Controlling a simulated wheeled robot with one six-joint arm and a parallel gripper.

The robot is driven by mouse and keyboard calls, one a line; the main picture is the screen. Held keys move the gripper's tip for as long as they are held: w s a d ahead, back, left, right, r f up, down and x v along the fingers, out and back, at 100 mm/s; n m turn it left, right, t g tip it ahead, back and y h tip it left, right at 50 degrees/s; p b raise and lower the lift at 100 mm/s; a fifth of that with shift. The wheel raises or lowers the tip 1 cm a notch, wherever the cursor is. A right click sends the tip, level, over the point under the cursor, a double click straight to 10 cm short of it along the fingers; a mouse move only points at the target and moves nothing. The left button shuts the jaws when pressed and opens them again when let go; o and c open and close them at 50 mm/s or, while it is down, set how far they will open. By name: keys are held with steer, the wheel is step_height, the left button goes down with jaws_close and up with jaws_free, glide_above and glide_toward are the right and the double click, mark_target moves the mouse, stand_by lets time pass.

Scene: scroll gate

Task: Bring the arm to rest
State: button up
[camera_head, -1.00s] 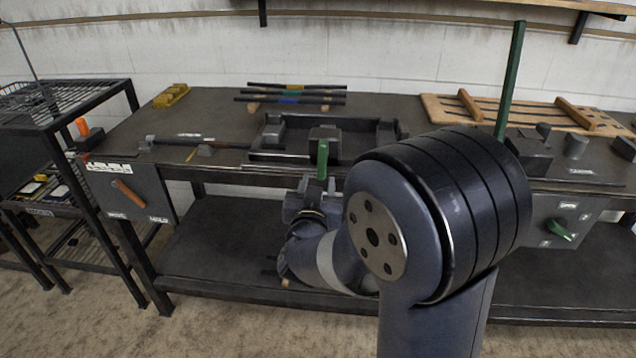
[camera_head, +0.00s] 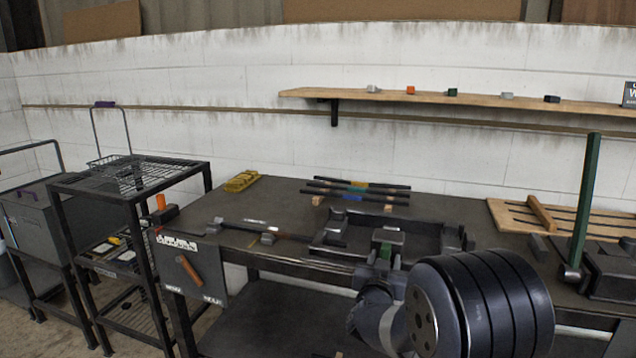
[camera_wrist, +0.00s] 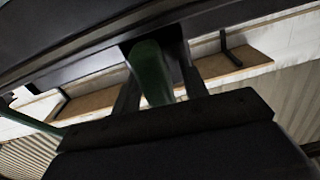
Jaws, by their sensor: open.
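My gripper (camera_head: 384,264) is at the front edge of the workbench (camera_head: 464,204), low in the middle right of the head view. Whether the fingers touch the handle cannot be told. My arm is bent, and its large dark joint hides part of the bench front.
A tall green post (camera_head: 586,195) stands at the right, by a wooden slatted board (camera_head: 510,215). Coloured-banded rods (camera_head: 358,190) and a yellow block (camera_head: 241,181) lie at the back. A black wire-topped rack (camera_head: 135,176) stands left. A wall shelf (camera_head: 430,98) holds small blocks.

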steer(key=shift+s+a, duration=0.1)
steer(key=shift+s, duration=0.1)
steer(key=v, duration=1)
steer(key=x, duration=1)
steer(key=shift+w, duration=0.15)
steer(key=shift+w+f+m+b, duration=0.1)
steer(key=shift+f+m+b, duration=0.05)
steer(key=shift+m+b, duration=0.15)
steer(key=m+b, duration=0.1)
steer(key=m, duration=0.1)
steer(key=shift+m, duration=0.4)
steer(key=shift+r+m+b, duration=0.2)
steer(key=shift+m+b, duration=0.9)
steer(key=shift+m, duration=0.9)
steer(key=shift+s+r, duration=0.1)
steer(key=shift+s, duration=0.1)
